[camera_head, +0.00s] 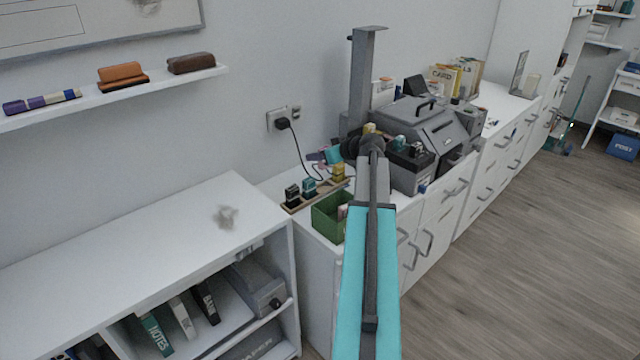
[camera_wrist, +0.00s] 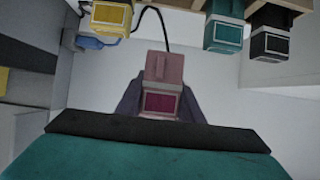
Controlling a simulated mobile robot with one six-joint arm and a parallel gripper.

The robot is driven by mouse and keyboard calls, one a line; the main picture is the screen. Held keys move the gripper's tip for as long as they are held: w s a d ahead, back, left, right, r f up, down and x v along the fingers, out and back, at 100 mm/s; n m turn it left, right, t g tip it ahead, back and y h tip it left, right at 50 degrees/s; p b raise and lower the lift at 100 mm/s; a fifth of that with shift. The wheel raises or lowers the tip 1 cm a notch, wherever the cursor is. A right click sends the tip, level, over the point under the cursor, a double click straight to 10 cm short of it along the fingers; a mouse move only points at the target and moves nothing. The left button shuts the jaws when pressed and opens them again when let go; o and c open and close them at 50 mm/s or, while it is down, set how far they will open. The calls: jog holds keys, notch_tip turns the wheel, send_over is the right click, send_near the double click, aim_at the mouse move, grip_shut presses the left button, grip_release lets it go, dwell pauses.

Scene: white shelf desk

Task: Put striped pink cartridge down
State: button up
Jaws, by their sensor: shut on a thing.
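A pink cartridge (camera_wrist: 160,68) with a dark magenta face is in the middle of the wrist view. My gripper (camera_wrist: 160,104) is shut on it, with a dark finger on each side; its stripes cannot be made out. In the head view my gripper (camera_head: 321,157) is small and partly behind my arm, above the wooden rack (camera_head: 293,208). The rack holds a black cartridge (camera_head: 291,194), a teal cartridge (camera_head: 309,188) and a yellow cartridge (camera_head: 338,172). In the wrist view these stand along the top edge, apart from the held cartridge.
A green open box (camera_head: 325,219) stands in front of the rack, partly behind my arm. A grey machine (camera_head: 433,128) stands to the right on the cabinet top. A black cord (camera_head: 300,146) hangs from the wall socket behind. The lower white shelf top (camera_head: 130,245) at left is mostly clear.

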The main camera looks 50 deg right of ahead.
send_over(319, 187)
jog(key=shift+w+d+f, duration=0.15)
jog(key=shift+f, duration=0.7)
jog(key=shift+w+d+f, duration=0.15)
jog(key=shift+f, duration=0.7)
jog(key=shift+w+d+f, duration=0.15)
jog(key=shift+f, duration=0.7)
jog(key=shift+f, duration=0.1)
jog(key=shift+f, duration=1.75)
jog(key=shift+f+b, duration=0.2)
jog(key=shift+b, duration=0.15)
jog(key=o, duration=0.8)
jog(key=shift+r, duration=0.1)
jog(key=shift+r+p, duration=0.2)
jog(key=shift+p, duration=0.15)
jog(key=v, duration=1.1)
jog(key=shift+s+a, duration=0.1)
jog(key=shift+s, duration=0.05)
jog(key=shift+s+r, duration=0.25)
